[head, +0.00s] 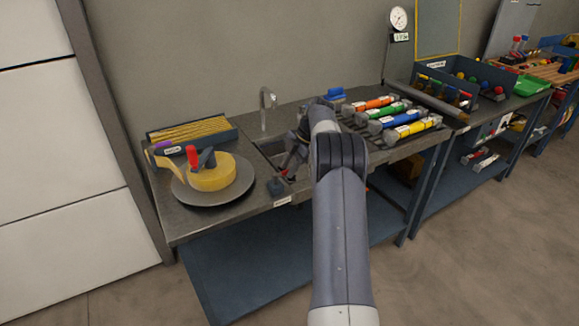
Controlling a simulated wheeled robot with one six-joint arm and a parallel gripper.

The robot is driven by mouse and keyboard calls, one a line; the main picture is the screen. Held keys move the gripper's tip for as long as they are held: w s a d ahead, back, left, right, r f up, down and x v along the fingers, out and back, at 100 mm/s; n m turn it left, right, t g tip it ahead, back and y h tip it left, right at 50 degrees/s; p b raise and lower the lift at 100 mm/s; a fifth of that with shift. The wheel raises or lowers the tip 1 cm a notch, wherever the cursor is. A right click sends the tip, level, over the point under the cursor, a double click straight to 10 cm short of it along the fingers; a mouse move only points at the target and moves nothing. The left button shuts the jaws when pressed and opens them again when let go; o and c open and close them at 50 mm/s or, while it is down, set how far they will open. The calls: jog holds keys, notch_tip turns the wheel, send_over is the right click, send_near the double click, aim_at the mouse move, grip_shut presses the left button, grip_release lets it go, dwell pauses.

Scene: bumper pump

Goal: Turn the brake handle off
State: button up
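A yellow round drum (212,177) sits on a grey disc (215,198) at the left end of the workbench. A red-topped upright handle (192,157) and a dark lever-like part (207,159) stand on it. I cannot tell for sure which part is the brake handle. My gripper (287,174) is over the sink area, to the right of the drum and apart from it. It is small, dark and partly hidden by my arm, so I cannot see whether its fingers are open or shut.
A small dark block (276,187) stands near the bench's front edge. A tap (265,103) rises behind the sink. A tray of thin yellow sticks (190,131) lies behind the drum. Several coloured cylinders (383,113) lie on a rack at right.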

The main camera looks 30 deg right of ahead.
jog(key=shift+o, duration=0.7)
jog(key=v, duration=1.1)
jog(key=shift+f, duration=0.15)
jog(key=x, duration=1)
jog(key=shift+a+f, duration=0.2)
jog(key=shift+f, duration=0.15)
